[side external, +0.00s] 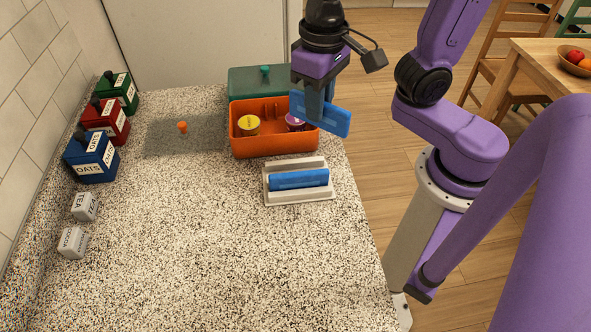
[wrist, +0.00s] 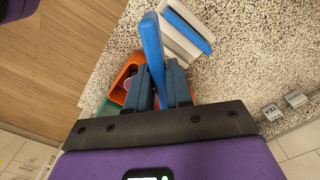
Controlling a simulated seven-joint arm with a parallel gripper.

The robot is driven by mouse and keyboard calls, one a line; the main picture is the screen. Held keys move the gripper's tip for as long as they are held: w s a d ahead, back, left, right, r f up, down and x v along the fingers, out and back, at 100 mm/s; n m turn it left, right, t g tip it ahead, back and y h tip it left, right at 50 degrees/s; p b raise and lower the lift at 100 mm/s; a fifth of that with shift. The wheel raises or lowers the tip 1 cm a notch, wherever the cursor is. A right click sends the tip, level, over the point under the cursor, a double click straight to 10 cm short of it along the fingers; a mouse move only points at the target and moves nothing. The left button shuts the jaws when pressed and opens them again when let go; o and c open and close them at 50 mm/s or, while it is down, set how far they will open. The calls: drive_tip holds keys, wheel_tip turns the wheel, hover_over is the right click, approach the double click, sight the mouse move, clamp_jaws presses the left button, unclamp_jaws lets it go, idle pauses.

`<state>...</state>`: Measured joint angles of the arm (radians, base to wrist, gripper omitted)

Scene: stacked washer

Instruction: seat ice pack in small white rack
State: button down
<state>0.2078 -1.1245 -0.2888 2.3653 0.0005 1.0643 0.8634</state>
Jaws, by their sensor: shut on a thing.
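My gripper (side external: 314,112) is shut on a blue ice pack (side external: 336,120), a flat slab held in the air over the right end of the orange box. In the wrist view the ice pack (wrist: 151,42) stands on edge between the two fingers (wrist: 160,86) and extends beyond them. The small white rack (side external: 299,198) sits on the counter in front of the orange box, below and apart from the held pack. Another blue ice pack (side external: 299,179) lies in the rack. The wrist view also shows the rack (wrist: 180,40) beyond the held pack.
The orange box (side external: 275,146) holds a yellow-topped jar (side external: 249,125) and a purple-topped jar (side external: 295,122). A green lid (side external: 243,83) is behind it. The front counter is clear.

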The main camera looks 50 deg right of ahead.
sight(323, 128)
drive_tip(key=s+d+n, duration=0.4)
drive_tip(key=s+n, duration=0.4)
drive_tip(key=s, duration=0.1)
drive_tip(key=w+a+f, duration=0.1)
drive_tip(key=w, duration=0.1)
drive_tip(key=w+a+f, duration=0.1)
drive_tip(key=w, duration=0.2)
drive_tip(key=w+a+f, duration=0.2)
drive_tip(key=shift+w+f, duration=0.1)
drive_tip(key=shift+w, duration=0.3)
drive_tip(key=shift+w+a+f, duration=0.35)
drive_tip(key=shift+w+f, duration=0.35)
drive_tip(key=shift+f, duration=0.25)
drive_tip(key=shift+w+a+f, duration=0.4)
drive_tip(key=shift+w+f, duration=0.3)
drive_tip(key=shift+f, duration=0.3)
drive_tip(key=shift+w+a+f, duration=0.35)
drive_tip(key=shift+w+f, duration=0.35)
drive_tip(key=shift+f, duration=1.8)
drive_tip(key=shift+f, duration=0.15)
drive_tip(key=c, duration=1.3)
unclamp_jaws()
